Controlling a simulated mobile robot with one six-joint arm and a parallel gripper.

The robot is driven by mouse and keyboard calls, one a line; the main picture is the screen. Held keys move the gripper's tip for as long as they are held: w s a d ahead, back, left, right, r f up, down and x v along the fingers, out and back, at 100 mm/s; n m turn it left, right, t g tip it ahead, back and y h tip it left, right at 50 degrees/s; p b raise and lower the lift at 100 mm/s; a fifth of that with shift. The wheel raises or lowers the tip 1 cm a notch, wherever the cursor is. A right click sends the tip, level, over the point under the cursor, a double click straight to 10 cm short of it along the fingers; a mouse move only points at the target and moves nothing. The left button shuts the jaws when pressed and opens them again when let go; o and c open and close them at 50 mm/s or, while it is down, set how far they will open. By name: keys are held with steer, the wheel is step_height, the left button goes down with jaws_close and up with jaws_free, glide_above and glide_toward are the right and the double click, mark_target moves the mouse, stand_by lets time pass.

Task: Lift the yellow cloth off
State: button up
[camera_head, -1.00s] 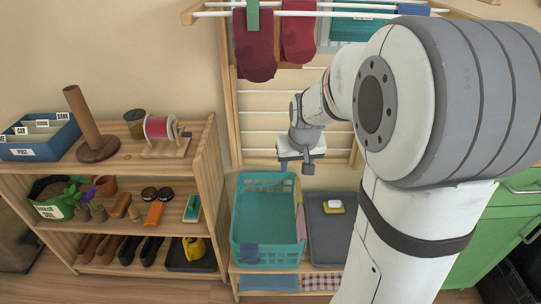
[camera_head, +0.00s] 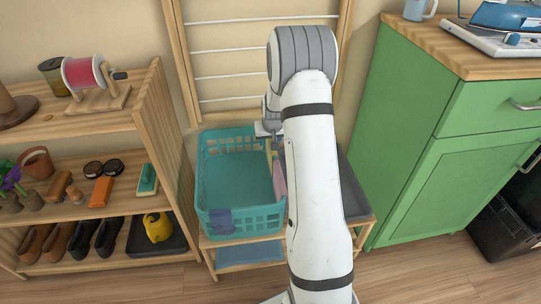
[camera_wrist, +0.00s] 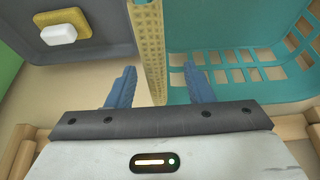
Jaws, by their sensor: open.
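The yellow cloth (camera_wrist: 150,45) has a waffle weave and shows nearly edge-on in the wrist view, along the side of the teal basket (camera_wrist: 245,76). My gripper (camera_wrist: 159,68) is open, with one blue finger on each side of the cloth and a gap on both sides. In the head view the teal basket (camera_head: 240,215) stands on a low wooden rack. A small strip of the yellow cloth (camera_head: 268,149) shows at its right rim. My arm hides most of my gripper there.
A grey tray (camera_wrist: 95,50) beside the basket holds a yellow sponge (camera_wrist: 75,18) with a white soap bar (camera_wrist: 58,35). A pink cloth (camera_head: 280,180) and a dark blue cloth (camera_head: 222,220) hang on the basket. A green cabinet (camera_head: 425,170) stands right, a wooden shelf (camera_head: 150,90) left.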

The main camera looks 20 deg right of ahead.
steer(key=x, duration=0.1)
steer(key=b+x, duration=0.1)
steer(key=x, duration=0.1)
steer(key=b+x, duration=0.1)
steer(key=shift+d+f, duration=0.3)
steer(key=shift+f, duration=0.05)
steer(key=shift+f, duration=0.25)
stand_by(0.3)
jaws_close()
stand_by(0.4)
